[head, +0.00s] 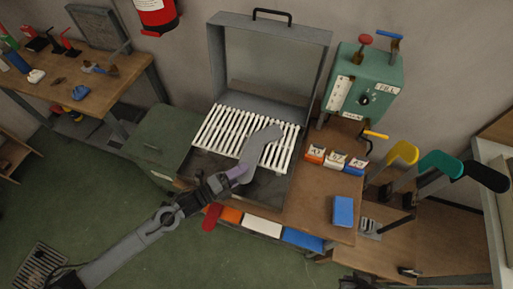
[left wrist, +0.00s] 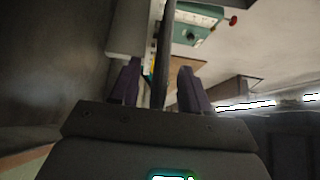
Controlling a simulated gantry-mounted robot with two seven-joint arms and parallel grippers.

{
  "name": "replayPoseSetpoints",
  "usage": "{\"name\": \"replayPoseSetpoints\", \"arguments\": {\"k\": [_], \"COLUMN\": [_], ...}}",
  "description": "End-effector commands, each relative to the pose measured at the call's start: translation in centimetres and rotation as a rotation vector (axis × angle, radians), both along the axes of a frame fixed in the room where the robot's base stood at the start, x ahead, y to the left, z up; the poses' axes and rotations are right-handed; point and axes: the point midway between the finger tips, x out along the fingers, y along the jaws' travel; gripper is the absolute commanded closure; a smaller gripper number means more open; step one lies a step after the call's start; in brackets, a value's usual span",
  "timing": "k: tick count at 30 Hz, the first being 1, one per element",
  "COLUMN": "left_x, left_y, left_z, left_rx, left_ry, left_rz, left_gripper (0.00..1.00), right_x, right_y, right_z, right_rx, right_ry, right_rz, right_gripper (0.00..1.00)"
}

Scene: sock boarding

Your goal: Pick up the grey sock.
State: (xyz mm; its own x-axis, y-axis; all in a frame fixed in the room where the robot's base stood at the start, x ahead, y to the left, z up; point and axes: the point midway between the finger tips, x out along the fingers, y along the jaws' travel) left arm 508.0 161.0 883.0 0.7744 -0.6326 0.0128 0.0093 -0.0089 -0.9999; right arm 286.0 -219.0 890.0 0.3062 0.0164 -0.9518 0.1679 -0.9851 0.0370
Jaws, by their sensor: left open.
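The grey sock (head: 262,143) lies across the white slatted rack of an open grey case in the head view, its lower end towards my left gripper. My left gripper (head: 238,174) has purple fingers and is at the near edge of the rack, at the sock's lower end. In the left wrist view, the left gripper (left wrist: 159,88) is open, with fingers apart. A dark, narrow upright strip (left wrist: 172,55) stands between them; it may be the sock seen edge-on. I cannot tell whether either finger touches it. My right gripper is not in view.
The open case's lid (head: 270,55) stands up behind the rack (head: 217,128). A green machine (head: 363,83) stands to the right. Yellow (head: 402,153), teal (head: 440,163) and black (head: 486,176) foot-shaped forms stand further right. A blue block (head: 343,211) lies on the bench.

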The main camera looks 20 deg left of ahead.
Motion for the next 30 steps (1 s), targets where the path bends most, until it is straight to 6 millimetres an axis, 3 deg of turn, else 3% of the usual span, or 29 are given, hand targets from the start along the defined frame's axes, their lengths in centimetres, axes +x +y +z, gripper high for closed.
{"name": "replayPoseSetpoints", "arguments": {"k": [6,14,22,30], "left_x": [1.6,1.7,1.7,1.7], "left_y": [-1.4,-1.5,-1.4,-1.4], "left_z": [0.0,0.0,0.0,0.0], "left_rx": [-0.001,0.000,0.000,-0.001], "left_ry": [0.001,0.001,0.001,0.001], "left_rz": [0.000,0.000,0.000,0.000], "left_gripper": [0.54,0.54,0.94,0.97], "right_x": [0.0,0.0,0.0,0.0], "right_y": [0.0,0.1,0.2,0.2], "right_z": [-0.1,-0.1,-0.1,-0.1], "right_rx": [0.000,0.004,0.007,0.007], "right_ry": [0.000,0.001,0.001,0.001], "right_rz": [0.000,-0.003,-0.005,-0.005], "right_gripper": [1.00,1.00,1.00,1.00]}}
